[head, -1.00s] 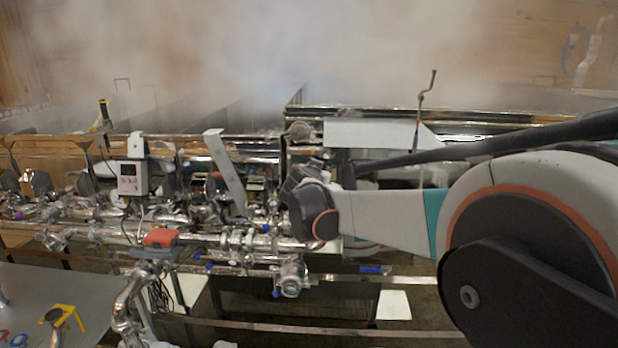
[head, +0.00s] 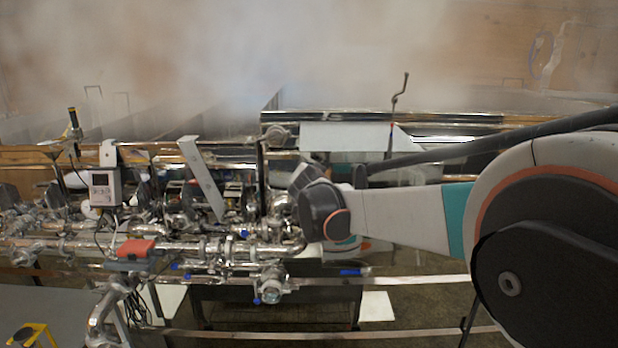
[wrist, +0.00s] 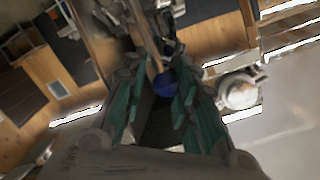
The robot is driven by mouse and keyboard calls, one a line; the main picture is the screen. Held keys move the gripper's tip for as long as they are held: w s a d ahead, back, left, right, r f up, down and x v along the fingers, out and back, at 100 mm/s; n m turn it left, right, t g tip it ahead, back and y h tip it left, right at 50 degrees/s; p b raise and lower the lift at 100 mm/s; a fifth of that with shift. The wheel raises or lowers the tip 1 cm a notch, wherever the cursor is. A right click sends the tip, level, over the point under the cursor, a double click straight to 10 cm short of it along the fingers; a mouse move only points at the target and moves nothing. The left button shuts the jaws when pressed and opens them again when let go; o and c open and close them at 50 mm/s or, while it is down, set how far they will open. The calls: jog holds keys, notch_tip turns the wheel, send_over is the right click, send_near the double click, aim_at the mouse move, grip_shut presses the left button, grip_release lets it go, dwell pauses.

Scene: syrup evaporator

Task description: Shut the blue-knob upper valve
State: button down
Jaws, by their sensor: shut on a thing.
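In the wrist view, a round blue knob (wrist: 165,83) sits between the two teal-padded fingers of my gripper (wrist: 170,74). The fingers are closed in on it from both sides. In the head view, my own arm hides the gripper and the knob it holds. Several other blue handles show on the steel pipework (head: 225,252), one at the upper pipe (head: 245,233) and one lower at the right (head: 355,272). I cannot tell from the pictures how far the held valve is turned.
A grey box with a display (head: 103,187) and a red-topped device (head: 136,248) stand at the left. A slanted metal strip (head: 203,178) rises beside the pipes. Steam drifts over the evaporator pans behind. A steel rail (head: 420,280) runs low in front.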

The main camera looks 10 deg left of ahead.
jog(key=shift+f, duration=0.1)
jog(key=c, duration=1.3)
grip_release()
jog(key=shift+s+a, duration=0.1)
jog(key=shift+a, duration=0.1)
jog(key=shift+d, duration=0.1)
jog(key=shift+v, duration=4)
jog(key=shift+s, duration=0.1)
